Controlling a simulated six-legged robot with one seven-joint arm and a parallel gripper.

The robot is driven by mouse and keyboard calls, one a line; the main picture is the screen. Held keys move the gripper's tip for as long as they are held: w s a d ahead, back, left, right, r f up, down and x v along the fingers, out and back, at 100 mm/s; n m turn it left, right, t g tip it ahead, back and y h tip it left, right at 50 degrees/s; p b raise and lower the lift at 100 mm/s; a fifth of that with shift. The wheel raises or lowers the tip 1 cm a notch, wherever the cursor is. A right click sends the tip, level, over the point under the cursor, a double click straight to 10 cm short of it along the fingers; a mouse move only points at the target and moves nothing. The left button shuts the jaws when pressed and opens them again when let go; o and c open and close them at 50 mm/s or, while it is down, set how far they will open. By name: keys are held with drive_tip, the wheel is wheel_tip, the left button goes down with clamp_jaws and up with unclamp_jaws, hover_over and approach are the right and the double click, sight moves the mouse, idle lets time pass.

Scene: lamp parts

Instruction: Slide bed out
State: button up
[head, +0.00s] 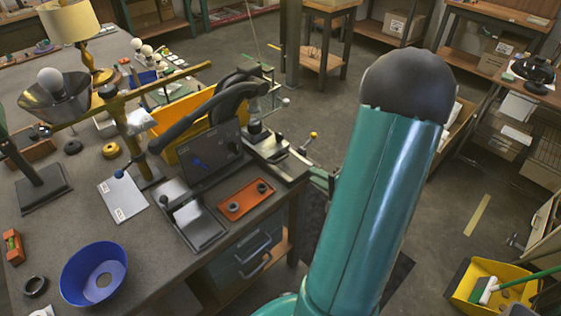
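A dark grey flat tray (206,237), which looks like the bed, lies near the right front edge of the workbench, with a small light grey block (187,213) on it. A dark upright panel (212,155) with a blue mark stands right behind it. I cannot tell how the tray is joined to the panel. A thick black curved part (212,108) and a yellow piece (180,138) rise behind the panel. My teal arm link with a black rounded cap stands upright to the right of the bench. My gripper is not in view.
An orange tray (245,199) with dark round parts sits right of the bed. A white labelled card (123,198), a blue bowl-like shade (95,274) and a lamp stand with a metal shade (55,100) are to the left. A yellow dustpan (490,286) lies on the floor.

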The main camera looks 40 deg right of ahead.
sight(287, 168)
drive_tip(key=x, duration=1.2)
drive_tip(key=shift+w, duration=0.4)
clamp_jaws()
